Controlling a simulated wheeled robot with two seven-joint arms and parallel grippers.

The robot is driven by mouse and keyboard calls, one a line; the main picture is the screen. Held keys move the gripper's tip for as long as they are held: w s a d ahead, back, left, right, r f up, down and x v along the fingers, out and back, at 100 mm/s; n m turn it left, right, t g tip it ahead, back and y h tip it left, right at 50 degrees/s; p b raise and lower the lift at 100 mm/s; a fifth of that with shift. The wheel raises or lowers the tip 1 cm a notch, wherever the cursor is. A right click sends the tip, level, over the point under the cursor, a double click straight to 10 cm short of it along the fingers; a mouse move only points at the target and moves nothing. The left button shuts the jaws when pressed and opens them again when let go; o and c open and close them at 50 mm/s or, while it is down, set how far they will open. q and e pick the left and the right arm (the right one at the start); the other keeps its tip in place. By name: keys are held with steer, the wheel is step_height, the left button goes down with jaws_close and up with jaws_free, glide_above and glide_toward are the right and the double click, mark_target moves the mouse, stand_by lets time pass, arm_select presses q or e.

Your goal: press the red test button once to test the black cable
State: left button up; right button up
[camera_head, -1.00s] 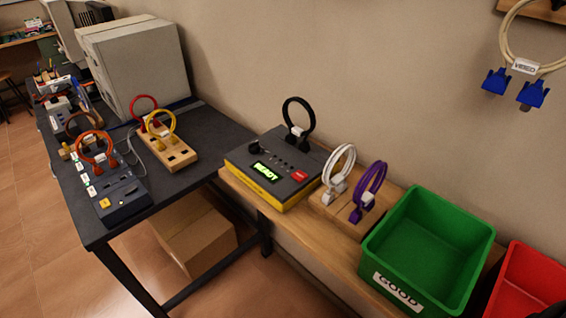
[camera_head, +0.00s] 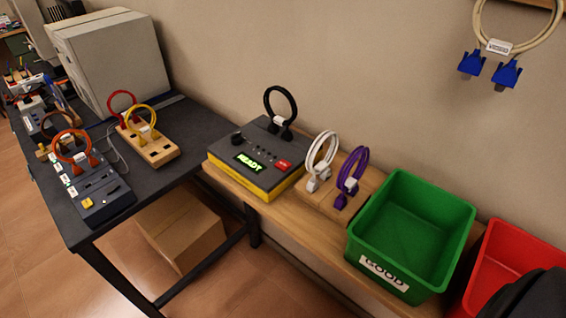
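The cable tester (camera_head: 257,157), a dark grey box with a yellow lower part, sits on the wooden bench. Its green display (camera_head: 249,163) reads READY. The red test button (camera_head: 284,165) is on its top face near the right front corner, and nothing touches it. The black cable (camera_head: 281,105) stands as an upright loop at the tester's back edge, apparently plugged in. A black knob (camera_head: 237,139) is at the left of the top. A dark shape, likely part of my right arm, shows at the bottom right corner. Neither gripper can be made out.
White (camera_head: 321,158) and purple (camera_head: 351,174) cable loops stand on a wooden block right of the tester. A green GOOD bin (camera_head: 412,234) and a red bin (camera_head: 512,252) are farther right. A dark table (camera_head: 147,182) with other cables is at left. A cardboard box (camera_head: 183,234) lies below.

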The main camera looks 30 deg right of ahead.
jaws_close()
steer(key=shift+a, duration=0.1)
stand_by(1.3)
